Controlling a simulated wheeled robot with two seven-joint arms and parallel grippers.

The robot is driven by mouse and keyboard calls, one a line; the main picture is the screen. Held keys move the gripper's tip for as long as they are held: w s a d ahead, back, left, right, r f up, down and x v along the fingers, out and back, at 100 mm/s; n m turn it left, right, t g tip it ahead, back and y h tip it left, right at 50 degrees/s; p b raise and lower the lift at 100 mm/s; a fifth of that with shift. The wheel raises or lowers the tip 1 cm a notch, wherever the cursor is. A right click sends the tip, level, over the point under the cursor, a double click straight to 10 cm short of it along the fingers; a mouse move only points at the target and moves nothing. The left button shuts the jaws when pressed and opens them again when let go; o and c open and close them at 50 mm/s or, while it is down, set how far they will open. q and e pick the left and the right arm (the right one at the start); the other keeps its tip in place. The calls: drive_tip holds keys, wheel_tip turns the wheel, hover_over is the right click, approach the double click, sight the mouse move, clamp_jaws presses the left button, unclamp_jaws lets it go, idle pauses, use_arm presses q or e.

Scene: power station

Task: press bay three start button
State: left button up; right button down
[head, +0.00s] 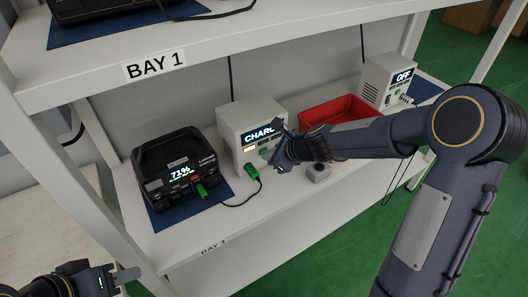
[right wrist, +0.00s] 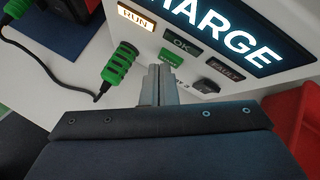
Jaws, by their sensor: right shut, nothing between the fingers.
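A white charger (head: 236,118) stands on the lower shelf, its lit display reading CHARGE, partly hidden by my arm in the head view. In the right wrist view its front (right wrist: 145,45) has a lit RUN lamp (right wrist: 136,17), dark OK and FAULT lamps, a green button (right wrist: 172,56) and a black knob (right wrist: 206,87). A label ending in 3 is partly covered below. My right gripper (head: 277,153) is shut and empty. Its fingertips (right wrist: 160,68) are close below the green button; contact cannot be told. My left gripper (head: 120,277) is at the lower left, away from the shelf; its jaw opening is unclear.
A black battery unit (head: 175,160) showing 71% sits on a blue mat left of the charger, with a green plug and cable between them. A red bin (head: 340,112) and another white charger reading OFF (head: 390,80) stand to the right. The upper shelf (head: 200,50) overhangs.

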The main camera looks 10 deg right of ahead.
drive_tip(key=shift+s+d, duration=0.15)
drive_tip(key=shift+s, duration=0.3)
drive_tip(key=shift+s+d+f+b, duration=0.1)
drive_tip(key=shift+s+d+b, duration=0.2)
drive_tip(key=shift+s+b, duration=0.25)
drive_tip(key=shift+s+d+b, duration=0.2)
drive_tip(key=shift+s+d, duration=0.05)
drive_tip(key=shift+s, duration=0.5)
drive_tip(key=shift+s+d+b, duration=0.2)
drive_tip(key=shift+s+d, duration=0.05)
drive_tip(key=shift+s, duration=0.5)
drive_tip(key=shift+s+d+b, duration=0.2)
drive_tip(key=shift+s+d, duration=0.05)
drive_tip(key=shift+s, duration=0.5)
